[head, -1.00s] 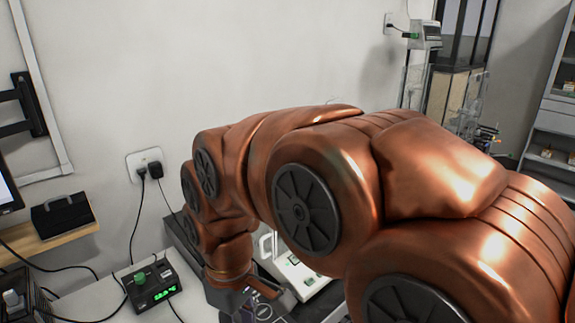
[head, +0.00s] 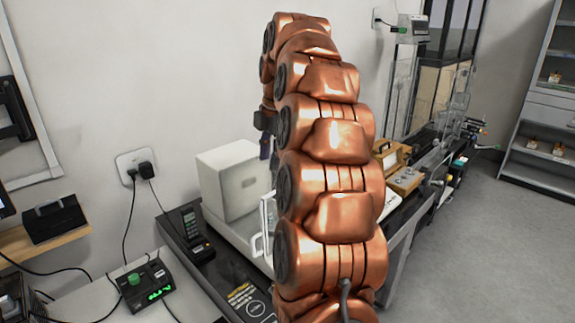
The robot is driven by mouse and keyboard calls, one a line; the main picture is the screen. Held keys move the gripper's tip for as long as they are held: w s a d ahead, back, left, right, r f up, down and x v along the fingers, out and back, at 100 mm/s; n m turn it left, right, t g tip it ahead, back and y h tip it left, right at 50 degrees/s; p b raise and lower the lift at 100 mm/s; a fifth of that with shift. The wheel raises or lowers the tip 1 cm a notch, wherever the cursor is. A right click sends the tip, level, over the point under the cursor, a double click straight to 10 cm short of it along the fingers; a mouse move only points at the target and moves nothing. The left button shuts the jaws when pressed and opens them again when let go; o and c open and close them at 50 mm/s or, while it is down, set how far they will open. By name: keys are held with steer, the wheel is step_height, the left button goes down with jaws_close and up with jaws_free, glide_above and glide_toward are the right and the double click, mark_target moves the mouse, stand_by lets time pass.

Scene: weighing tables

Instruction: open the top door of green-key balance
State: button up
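A white balance (head: 229,180) with a boxy housing stands on the dark bench left of my arm. Its front and a white handle (head: 264,222) are partly covered by my arm, and I see no keys on it now. I cannot tell which balance is the green-key one, and no top door shows clearly. Another balance with clear glass walls (head: 401,92) and a raised display unit (head: 409,29) with a green spot stands at the back right. My gripper (head: 265,147) is mostly hidden behind my raised arm, with only a dark part showing. Its fingers cannot be made out.
A black box with a green knob and lit green digits (head: 146,286) sits at the lower left. A dark handheld device (head: 196,233) lies beside the white housing. A wooden case (head: 398,168) stands on the bench to the right. The floor (head: 470,250) at right is clear.

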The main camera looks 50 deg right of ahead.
steer(key=d+r+n, duration=0.1)
steer(key=d+n, duration=0.1)
steer(key=d, duration=0.5)
steer(key=shift+w+f+p, duration=0.15)
steer(key=shift+f+p, duration=0.25)
steer(key=shift+f, duration=0.85)
steer(key=shift+w+f+p, duration=0.2)
steer(key=shift+f+p, duration=0.25)
steer(key=shift+f, duration=0.8)
steer(key=shift+w+f+p, duration=0.15)
steer(key=shift+f+p, duration=0.25)
steer(key=shift+f, duration=0.85)
steer(key=shift+c, duration=0.4)
jaws_close()
